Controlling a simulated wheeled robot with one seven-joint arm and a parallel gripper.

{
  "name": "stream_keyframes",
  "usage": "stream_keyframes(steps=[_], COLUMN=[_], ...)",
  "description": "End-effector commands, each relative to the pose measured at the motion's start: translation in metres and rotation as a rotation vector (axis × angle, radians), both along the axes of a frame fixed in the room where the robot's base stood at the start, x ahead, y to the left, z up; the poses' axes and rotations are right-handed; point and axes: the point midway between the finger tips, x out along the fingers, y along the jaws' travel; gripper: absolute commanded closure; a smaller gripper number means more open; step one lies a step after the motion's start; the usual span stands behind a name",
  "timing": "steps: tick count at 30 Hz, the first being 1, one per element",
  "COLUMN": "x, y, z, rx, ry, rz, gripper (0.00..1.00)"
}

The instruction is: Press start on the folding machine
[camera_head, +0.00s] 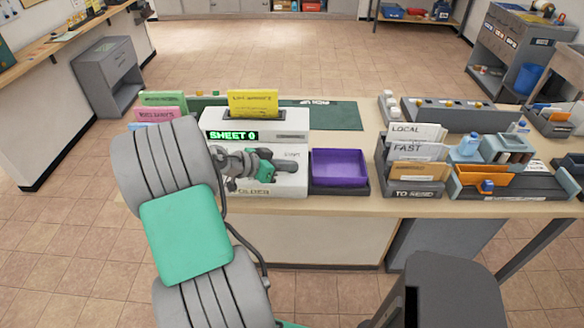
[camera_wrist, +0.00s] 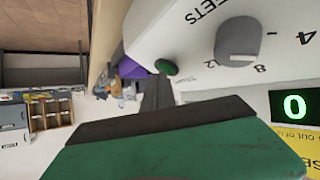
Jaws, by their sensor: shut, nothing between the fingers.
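The white folding machine (camera_head: 290,122) stands on the counter. Its green display (camera_head: 232,135) ends in 0; the wrist view shows the same 0 (camera_wrist: 294,106). In the wrist view, a round green button (camera_wrist: 166,67) is on the machine's white front, near a grey dial (camera_wrist: 238,42) with numbers around it. My gripper (camera_head: 270,170) is shut and empty in front of the machine's face. In the wrist view its dark fingers (camera_wrist: 158,88) point towards the green button, with the tips close below it. I cannot tell whether they touch. In the head view the gripper hides the button.
A yellow sheet pack (camera_head: 252,103) stands in the machine's top. A purple tray (camera_head: 339,166) is directly right of the machine. A letter sorter (camera_head: 412,178) stands further right. Coloured folders (camera_head: 160,112) stand at left, partly behind my arm.

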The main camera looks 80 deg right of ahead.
Motion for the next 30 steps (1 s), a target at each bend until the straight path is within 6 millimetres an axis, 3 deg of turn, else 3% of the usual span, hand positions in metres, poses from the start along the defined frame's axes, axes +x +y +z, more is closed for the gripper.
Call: stream_keyframes(steps=[12, 30], x=[0.0, -0.002], y=[-0.001, 0.008], z=[-0.002, 0.012], rx=[0.001, 0.0], ry=[0.0, 0.0], rz=[0.0, 0.001], gripper=[1.0, 1.0])
